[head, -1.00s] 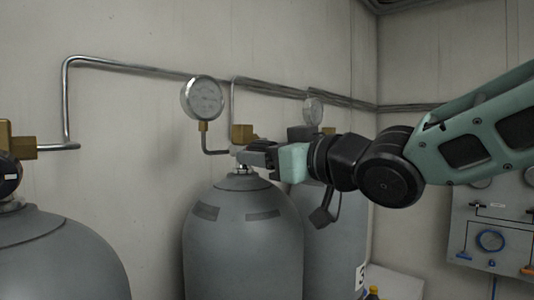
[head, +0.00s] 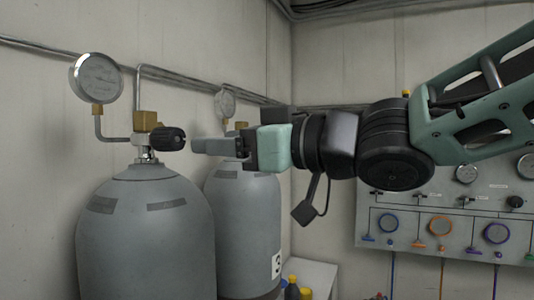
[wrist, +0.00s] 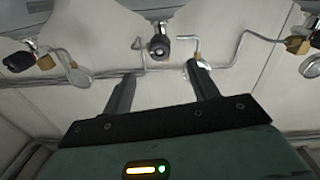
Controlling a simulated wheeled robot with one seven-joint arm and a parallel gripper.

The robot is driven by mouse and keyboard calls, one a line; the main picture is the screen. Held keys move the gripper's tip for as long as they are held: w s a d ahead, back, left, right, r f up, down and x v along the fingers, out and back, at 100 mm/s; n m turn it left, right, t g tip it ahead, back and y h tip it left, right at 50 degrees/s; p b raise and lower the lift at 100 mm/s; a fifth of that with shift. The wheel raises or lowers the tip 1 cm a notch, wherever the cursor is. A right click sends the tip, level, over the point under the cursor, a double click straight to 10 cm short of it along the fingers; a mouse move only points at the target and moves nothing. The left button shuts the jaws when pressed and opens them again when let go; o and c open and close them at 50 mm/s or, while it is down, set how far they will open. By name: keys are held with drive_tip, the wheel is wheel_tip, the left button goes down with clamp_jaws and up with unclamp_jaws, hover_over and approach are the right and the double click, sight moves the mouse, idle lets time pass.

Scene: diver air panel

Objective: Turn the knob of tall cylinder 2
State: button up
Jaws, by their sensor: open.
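The front grey cylinder (head: 145,235) in the head view has a brass valve block and a black ribbed knob (head: 170,139) facing right. Its own number does not show; the cylinder behind it (head: 243,225) carries a "3". My gripper (head: 200,146) is to the right of the knob, fingers pointing at it, with a small gap. In the wrist view the knob (wrist: 159,46) appears between and beyond the two parted fingers (wrist: 160,72). The fingers are open and empty, and do not appear to touch the knob.
A pressure gauge (head: 97,78) rises left of the valve on a bent pipe. Pipes (head: 45,49) run along the wall. A control panel (head: 450,225) with gauges and coloured knobs is at the right. Small bottles (head: 292,288) stand low behind.

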drive_tip(key=v, duration=0.6)
drive_tip(key=shift+b, duration=0.45)
drive_tip(key=shift+f, duration=0.1)
